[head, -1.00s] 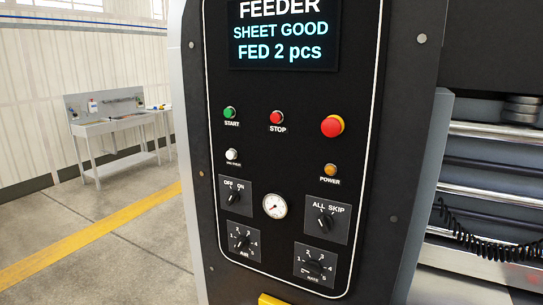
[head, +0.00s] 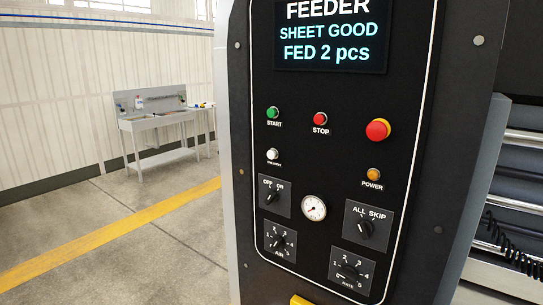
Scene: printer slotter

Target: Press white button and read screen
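The white button (head: 272,155) sits on the black control panel (head: 330,95), below the green START button (head: 272,113). Its small label is too blurred to read with certainty. The screen (head: 330,45) at the top of the panel reads "FEEDER", "SHEET GOOD", "FED 2 pcs"; its top edge is cut off by the frame. Neither of my grippers is in the head view.
The panel also has a red STOP button (head: 320,118), a large red button with a yellow collar (head: 377,130), an orange POWER light (head: 372,174), a gauge (head: 314,208) and several rotary knobs. A sink bench (head: 158,125) stands far left. Open floor lies left of the machine.

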